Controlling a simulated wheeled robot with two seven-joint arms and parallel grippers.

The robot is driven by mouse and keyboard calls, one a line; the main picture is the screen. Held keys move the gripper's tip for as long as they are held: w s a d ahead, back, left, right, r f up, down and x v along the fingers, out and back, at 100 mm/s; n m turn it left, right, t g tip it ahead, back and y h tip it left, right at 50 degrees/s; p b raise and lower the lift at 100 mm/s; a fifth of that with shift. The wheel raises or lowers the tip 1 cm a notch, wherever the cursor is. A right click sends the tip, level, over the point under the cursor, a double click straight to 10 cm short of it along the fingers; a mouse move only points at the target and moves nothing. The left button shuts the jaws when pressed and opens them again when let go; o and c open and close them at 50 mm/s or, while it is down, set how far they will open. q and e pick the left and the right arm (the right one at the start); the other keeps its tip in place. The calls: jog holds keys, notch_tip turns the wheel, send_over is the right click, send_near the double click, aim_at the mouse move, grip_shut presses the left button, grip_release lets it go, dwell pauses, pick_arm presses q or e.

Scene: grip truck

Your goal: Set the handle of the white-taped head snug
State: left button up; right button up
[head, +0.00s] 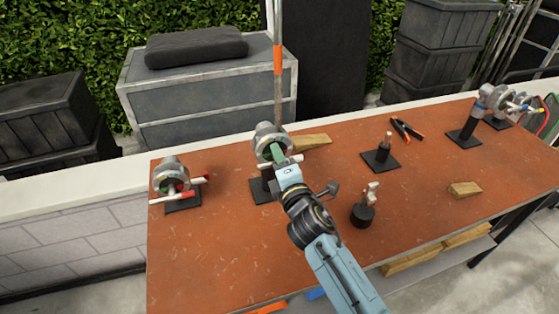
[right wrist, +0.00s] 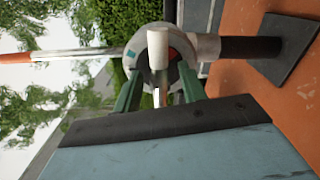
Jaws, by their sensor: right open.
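The white-taped head (head: 270,137) is a grey metal grip head on a short black post at the middle left of the table. It also shows in the right wrist view, where a pale wrap (right wrist: 205,47) is by its black post (right wrist: 250,47). My left gripper is not in view.
A rod with an orange band (head: 278,60) rises at the head. A red-taped head (head: 171,174) stands left, a blue-taped one (head: 487,102) far right. A wooden wedge (head: 312,142), black-based posts (head: 381,156) and pliers (head: 406,129) lie around. The front left of the table is clear.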

grip_shut()
jog(key=shift+m, duration=0.4)
jog(key=m, duration=0.3)
jog(key=shift+m, duration=0.4)
jog(key=m+p, duration=0.1)
jog(key=m, duration=0.3)
jog(key=m+p, duration=0.1)
jog(key=m, duration=0.4)
jog(key=m+p, duration=0.1)
jog(key=m, duration=0.3)
jog(key=shift+m, duration=0.4)
